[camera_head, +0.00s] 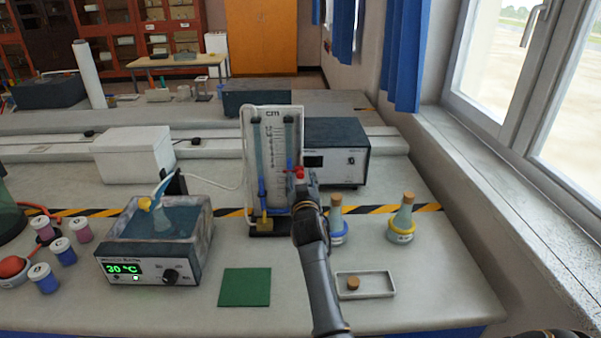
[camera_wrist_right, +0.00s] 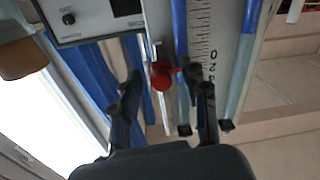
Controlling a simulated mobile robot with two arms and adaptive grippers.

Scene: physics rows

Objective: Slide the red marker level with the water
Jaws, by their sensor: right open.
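A white manometer board (camera_head: 272,135) marked "cm" stands upright on the bench, with two clear tubes and a scale. Blue water (camera_head: 262,188) shows low in the left tube. The red marker (camera_head: 299,171) is at the board's right edge, beside the right tube. In the right wrist view, the marker (camera_wrist_right: 162,76) lies between the spread fingers of my right gripper (camera_wrist_right: 167,88), apart from both. The gripper (camera_head: 301,186) is open and hides part of the right tube in the head view. Blue water (camera_wrist_right: 180,28) in the nearest tube ends close to the marker; exact alignment is unclear.
A grey instrument box (camera_head: 335,150) stands close behind the board. Two stoppered flasks (camera_head: 338,225) (camera_head: 402,222) are right of my forearm. A heated bath (camera_head: 158,240) is left, a green mat (camera_head: 245,287) in front, and a small tray (camera_head: 380,283) front right.

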